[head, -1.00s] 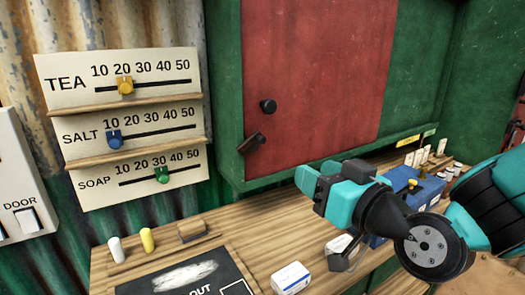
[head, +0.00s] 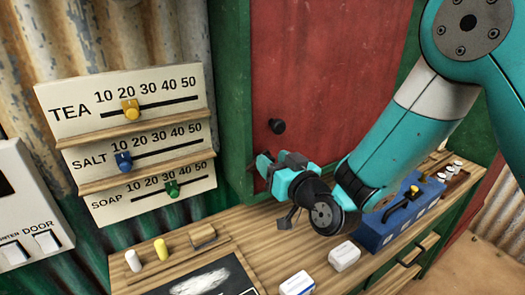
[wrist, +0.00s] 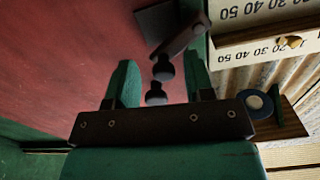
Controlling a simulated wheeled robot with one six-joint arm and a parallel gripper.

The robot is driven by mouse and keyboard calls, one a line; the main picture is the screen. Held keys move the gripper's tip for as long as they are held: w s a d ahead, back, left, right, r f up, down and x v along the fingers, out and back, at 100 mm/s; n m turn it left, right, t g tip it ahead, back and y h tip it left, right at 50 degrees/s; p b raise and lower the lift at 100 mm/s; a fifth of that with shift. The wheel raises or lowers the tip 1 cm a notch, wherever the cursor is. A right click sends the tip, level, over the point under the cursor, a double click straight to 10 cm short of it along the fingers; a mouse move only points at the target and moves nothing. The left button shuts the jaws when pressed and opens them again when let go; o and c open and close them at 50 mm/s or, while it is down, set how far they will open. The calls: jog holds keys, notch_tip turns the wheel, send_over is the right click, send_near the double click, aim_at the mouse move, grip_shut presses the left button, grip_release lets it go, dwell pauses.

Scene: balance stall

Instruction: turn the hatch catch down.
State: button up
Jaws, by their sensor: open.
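The hatch is a red panel (head: 320,70) in a green frame, with a round black knob (head: 277,126) on its left part. My gripper (head: 266,166) is at the panel's lower left, just below the knob, and hides most of the catch in the head view. In the wrist view the dark catch bar (wrist: 186,38) slants from the frame edge, with a round knob at its inner end. My open gripper (wrist: 160,65) has one green finger on each side of this end in the picture; contact cannot be told. The hatch knob (wrist: 156,95) also shows between the fingers.
Left of the hatch is a board with TEA (head: 70,109), SALT and SOAP sliders. The wooden counter (head: 255,240) below holds white boxes (head: 344,256), a blue box with a yellow-tipped lever (head: 395,215), a slate and small pegs.

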jog(key=shift+a, duration=0.2)
grip_shut()
jog(key=shift+f+m+b, duration=0.25)
jog(key=shift+m+b, duration=0.05)
jog(key=shift+b, duration=0.05)
dwell(0.4)
jog(key=shift+w+d+f+m+b, duration=0.1)
jog(key=shift+f+m+b, duration=0.3)
jog(key=shift+m, duration=0.55)
jog(key=shift+w+d+f+m+b, duration=0.1)
jog(key=shift+f+m+b, duration=0.3)
jog(key=shift+m, duration=0.6)
jog(key=shift+d+f+m+b, duration=0.1)
jog(key=shift+f+m+b, duration=0.25)
jog(key=shift+m, duration=0.6)
jog(key=shift+r, duration=0.1)
grip_release()
